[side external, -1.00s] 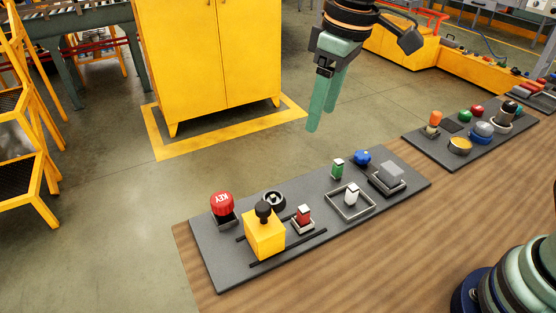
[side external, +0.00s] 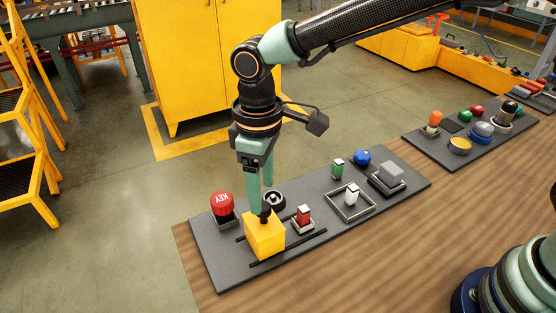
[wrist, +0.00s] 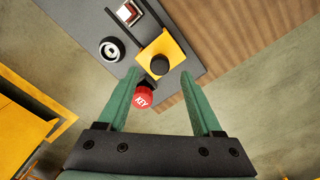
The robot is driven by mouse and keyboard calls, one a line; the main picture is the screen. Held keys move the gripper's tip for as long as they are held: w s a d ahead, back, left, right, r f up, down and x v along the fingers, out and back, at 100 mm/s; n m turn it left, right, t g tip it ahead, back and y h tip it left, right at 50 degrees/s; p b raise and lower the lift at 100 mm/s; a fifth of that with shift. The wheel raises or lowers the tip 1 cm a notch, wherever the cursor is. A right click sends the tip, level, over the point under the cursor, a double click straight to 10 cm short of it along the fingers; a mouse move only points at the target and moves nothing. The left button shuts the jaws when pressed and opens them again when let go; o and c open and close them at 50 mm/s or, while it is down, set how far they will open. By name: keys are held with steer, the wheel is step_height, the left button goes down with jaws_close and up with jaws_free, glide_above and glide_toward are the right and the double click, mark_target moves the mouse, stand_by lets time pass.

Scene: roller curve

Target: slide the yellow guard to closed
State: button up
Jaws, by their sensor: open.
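The yellow guard (side external: 264,238) is a box with a black knob (side external: 265,217) on top. It sits on two dark parallel rails (side external: 300,243) on a grey panel, at the rails' left part. A red rocker switch (side external: 303,214) stands uncovered between the rails, right of the guard. My gripper (side external: 262,200) points down, open, its fingertips close to the knob. In the wrist view the guard (wrist: 170,48) and its knob (wrist: 160,64) lie just past the open fingertips (wrist: 160,75), the knob about midway between them. I cannot tell whether a finger touches the knob.
A red KEY button (side external: 222,204) stands close left of the guard, and a round black-and-white knob (side external: 273,200) behind it. A framed white switch (side external: 351,195), a green switch (side external: 337,169), a blue knob (side external: 362,157) and a grey block (side external: 391,173) stand further right.

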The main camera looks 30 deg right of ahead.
mark_target(264, 205)
steer(key=shift+f, duration=2.05)
steer(key=shift+c, duration=0.4)
jaws_close()
steer(key=shift+d+r, duration=0.1)
